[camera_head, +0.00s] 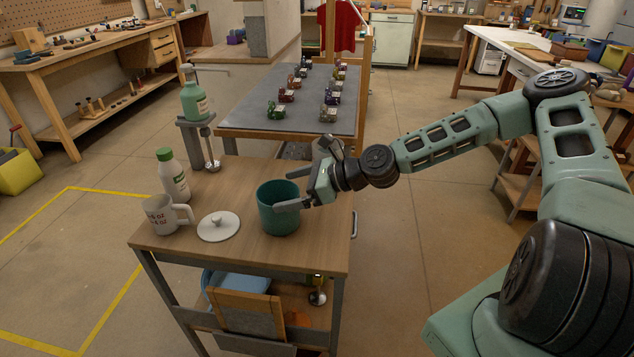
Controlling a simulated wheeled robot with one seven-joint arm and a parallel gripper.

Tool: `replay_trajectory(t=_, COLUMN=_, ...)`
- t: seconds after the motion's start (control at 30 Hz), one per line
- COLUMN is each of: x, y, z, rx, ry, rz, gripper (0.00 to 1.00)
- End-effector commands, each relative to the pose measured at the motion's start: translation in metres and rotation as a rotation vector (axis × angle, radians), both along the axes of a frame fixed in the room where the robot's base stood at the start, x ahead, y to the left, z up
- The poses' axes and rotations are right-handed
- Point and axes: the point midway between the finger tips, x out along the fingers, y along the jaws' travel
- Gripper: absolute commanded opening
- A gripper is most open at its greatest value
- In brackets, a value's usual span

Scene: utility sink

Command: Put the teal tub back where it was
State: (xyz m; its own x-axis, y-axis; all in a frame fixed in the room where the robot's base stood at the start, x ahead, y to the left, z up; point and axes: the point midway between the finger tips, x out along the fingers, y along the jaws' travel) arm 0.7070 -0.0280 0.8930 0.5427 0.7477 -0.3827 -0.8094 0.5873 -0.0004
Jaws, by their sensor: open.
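The teal tub (279,222) stands upright on the wooden top of a small cart, near its right side. My gripper (289,189) reaches in from the right and is open at the tub's upper part. One finger shows in front of the tub near its rim and the other shows beyond the rim at the back right. I cannot tell whether either finger touches the tub.
Left of the tub are a white lid (218,231), a white mug (161,214) and a green-capped bottle (173,177). A green pump bottle (194,98) sits on a raised stand behind. A grey-topped table (247,105) with several small colored items stands beyond.

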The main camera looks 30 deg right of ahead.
Motion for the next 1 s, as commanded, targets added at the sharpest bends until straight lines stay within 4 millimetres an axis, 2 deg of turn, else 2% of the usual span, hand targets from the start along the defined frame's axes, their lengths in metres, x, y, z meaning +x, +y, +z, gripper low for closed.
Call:
replay_trajectory(t=0.3, x=-0.034, y=-0.05, z=0.024, rx=0.0, ry=0.0, rz=-0.006, gripper=1.0)
replay_trajectory(t=0.5, x=-0.049, y=-0.069, z=0.034, rx=0.0, ry=0.0, rz=-0.004, gripper=1.0)
replay_trajectory(t=1.0, x=-0.055, y=-0.075, z=0.039, rx=-0.001, ry=-0.001, rz=0.0, gripper=1.0)
